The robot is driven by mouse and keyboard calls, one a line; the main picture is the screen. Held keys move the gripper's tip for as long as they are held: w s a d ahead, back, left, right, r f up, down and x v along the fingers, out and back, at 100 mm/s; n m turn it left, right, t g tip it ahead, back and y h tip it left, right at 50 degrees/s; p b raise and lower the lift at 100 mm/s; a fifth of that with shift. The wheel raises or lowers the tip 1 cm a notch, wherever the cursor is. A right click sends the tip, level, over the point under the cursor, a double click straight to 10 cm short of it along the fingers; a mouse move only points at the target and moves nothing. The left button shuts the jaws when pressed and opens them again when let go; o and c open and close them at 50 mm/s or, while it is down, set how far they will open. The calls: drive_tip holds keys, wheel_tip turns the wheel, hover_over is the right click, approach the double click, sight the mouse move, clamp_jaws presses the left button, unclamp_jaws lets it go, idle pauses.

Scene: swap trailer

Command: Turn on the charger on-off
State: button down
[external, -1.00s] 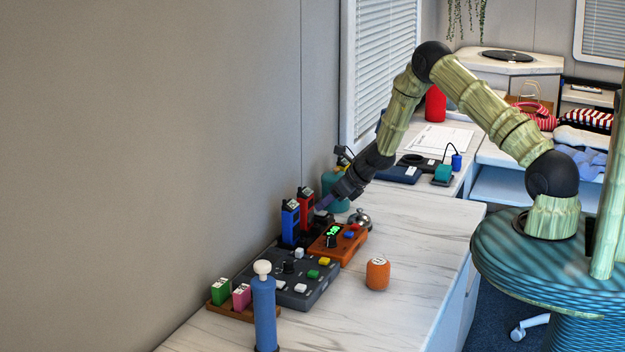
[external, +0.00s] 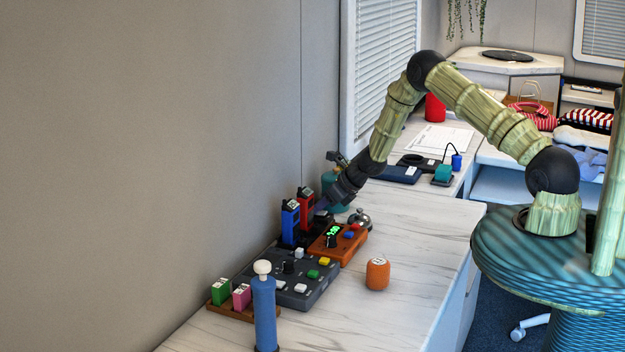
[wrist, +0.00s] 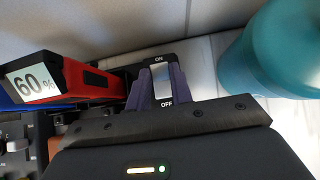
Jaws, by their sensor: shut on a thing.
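The charger on-off switch (wrist: 162,88) has a pale rocker on a black plate marked ON at the far end and OFF at the near end. My gripper (wrist: 160,92) has its two purple fingers on either side of the rocker, shut on it. Which way the rocker is tipped, I cannot tell. In the external view my gripper (external: 322,208) points down at the counter behind the red pack, and it hides the switch there. A red battery pack (wrist: 88,80) reading 60% stands in the charger, left of the fingers. A blue pack (external: 290,222) stands beside it.
A teal canister (wrist: 262,55) stands close on the right of the fingers. An orange device (external: 337,243), a bell (external: 360,217) and a grey button panel (external: 290,278) are nearby. The wall is close behind. The counter's right half is mostly clear around an orange weight (external: 377,273).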

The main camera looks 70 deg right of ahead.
drive_tip(key=shift+w+a+r+g+p, duration=0.15)
drive_tip(key=shift+g+p, duration=0.15)
drive_tip(key=shift+p, duration=0.15)
drive_tip(key=c, duration=1.2)
unclamp_jaws()
drive_tip(key=shift+c, duration=0.2)
drive_tip(key=b+v, duration=0.1)
drive_tip(key=v, duration=1.6)
drive_tip(key=shift+r+b, duration=0.2)
drive_tip(key=shift+b, duration=0.15)
